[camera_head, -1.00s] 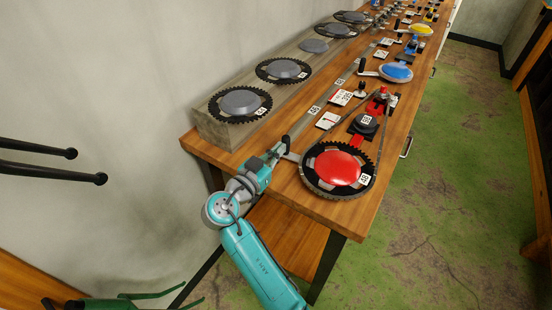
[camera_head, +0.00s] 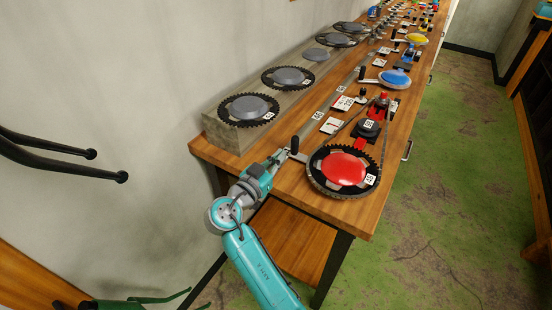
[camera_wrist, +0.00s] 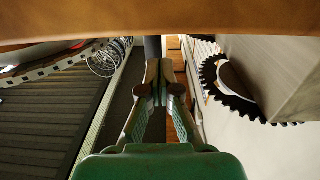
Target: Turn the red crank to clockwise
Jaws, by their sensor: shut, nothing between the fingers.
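The red crank is a red disc (camera_head: 344,169) on a dark toothed chainring at the near end of the bench. Its grey arm reaches left to an upright black handle (camera_head: 294,145). My gripper (camera_head: 277,159) is just left of and slightly below this handle at the bench's left edge, close to it; contact cannot be told. In the wrist view my gripper (camera_wrist: 159,84) has its fingers together with nothing between them. A dark upright post (camera_wrist: 152,46) stands beyond the fingertips, perhaps the handle.
A chain runs from the red crank to a red tensioner (camera_head: 381,101) past a black block (camera_head: 366,129). Grey toothed discs (camera_head: 249,108) sit on a raised beam to the left. A blue crank (camera_head: 395,78) is farther along the bench (camera_head: 335,210).

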